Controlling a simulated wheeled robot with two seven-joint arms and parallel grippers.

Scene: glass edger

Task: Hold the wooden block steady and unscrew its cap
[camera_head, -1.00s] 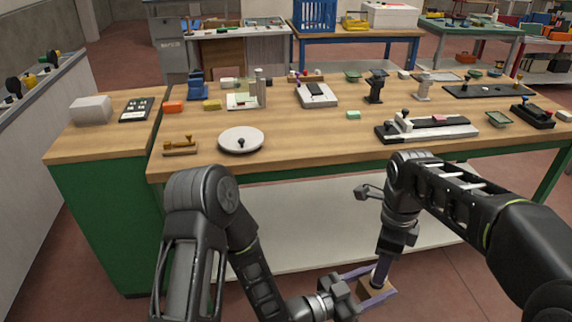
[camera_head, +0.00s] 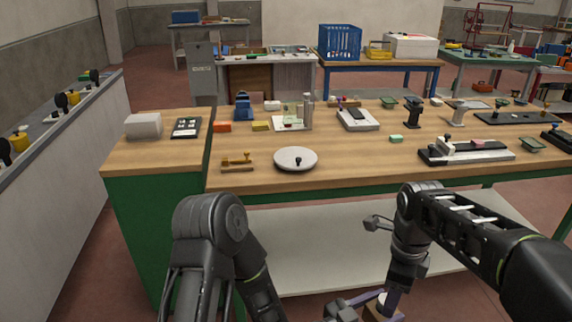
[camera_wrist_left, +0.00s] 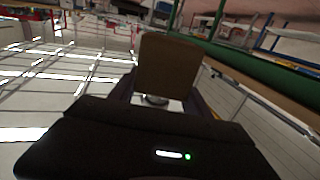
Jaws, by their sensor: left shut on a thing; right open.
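The wooden block (camera_head: 378,314) is at the bottom edge of the head view, partly cut off, in front of the workbench. In the left wrist view the brown block (camera_wrist_left: 168,66) stands up between the fingers of my left gripper (camera_wrist_left: 165,100), which is shut on it. In the head view one purple finger of the left gripper shows beside the block. My right gripper (camera_head: 391,299) points down from above, open, with its fingers at the block's top. A small pale part shows there; I cannot tell surely if it is the cap.
The wooden-topped workbench (camera_head: 350,170) lies ahead, with a round white plate (camera_head: 296,158), a brass tool (camera_head: 237,160) and a black-and-white fixture (camera_head: 466,151). Its pale lower shelf (camera_head: 320,245) is behind my arms. A grey counter (camera_head: 60,170) stands at the left.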

